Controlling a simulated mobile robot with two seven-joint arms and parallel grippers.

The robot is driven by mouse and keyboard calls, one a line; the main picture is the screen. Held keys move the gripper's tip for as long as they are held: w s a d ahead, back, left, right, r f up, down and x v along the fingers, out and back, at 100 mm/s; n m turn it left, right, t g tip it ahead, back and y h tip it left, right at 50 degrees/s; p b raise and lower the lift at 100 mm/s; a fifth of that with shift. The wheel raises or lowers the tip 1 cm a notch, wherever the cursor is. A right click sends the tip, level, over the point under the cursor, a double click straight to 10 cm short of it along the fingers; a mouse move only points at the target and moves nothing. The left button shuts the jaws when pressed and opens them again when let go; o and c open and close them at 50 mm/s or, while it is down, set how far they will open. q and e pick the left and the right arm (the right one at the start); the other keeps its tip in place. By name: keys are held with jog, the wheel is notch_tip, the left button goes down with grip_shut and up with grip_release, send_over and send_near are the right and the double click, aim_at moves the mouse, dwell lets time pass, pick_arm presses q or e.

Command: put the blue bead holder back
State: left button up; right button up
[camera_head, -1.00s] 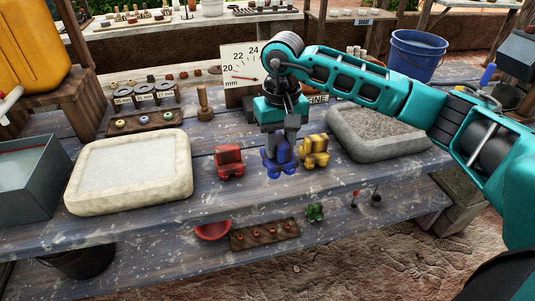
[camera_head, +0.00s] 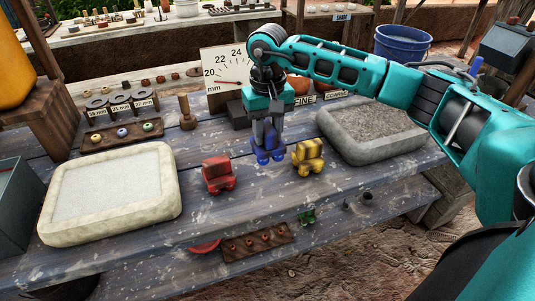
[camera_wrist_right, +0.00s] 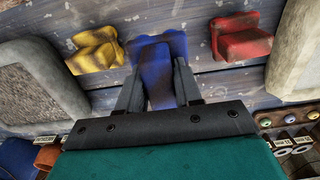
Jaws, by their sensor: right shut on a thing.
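The blue bead holder (camera_head: 267,152) is a small blocky piece near the middle of the workbench, behind the gap between a red holder (camera_head: 218,174) and a yellow holder (camera_head: 308,156). My right gripper (camera_head: 267,136) points down from above and is shut on it. In the right wrist view the blue holder (camera_wrist_right: 155,70) sits between the two fingers, with the yellow holder (camera_wrist_right: 95,48) to the left and the red holder (camera_wrist_right: 240,37) to the right. I cannot tell whether its base touches the bench. My left gripper is not in view.
A pale shallow tray (camera_head: 172,196) is at left and a grey tray (camera_head: 330,130) at right. A dial board (camera_head: 226,62) stands behind. A bead rack (camera_head: 90,144) and a wooden peg (camera_head: 187,118) are at back left. Bare planks lie in front of the holders.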

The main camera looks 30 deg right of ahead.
jog(key=shift+f, duration=3.25)
jog(key=shift+f+b, duration=0.2)
jog(key=shift+b, duration=0.1)
jog(key=o, duration=1.1)
notch_tip(320, 180, up, 12)
jog(key=shift+r+p, duration=0.2)
jog(key=shift+p, duration=0.1)
jog(key=shift+a, duration=0.15)
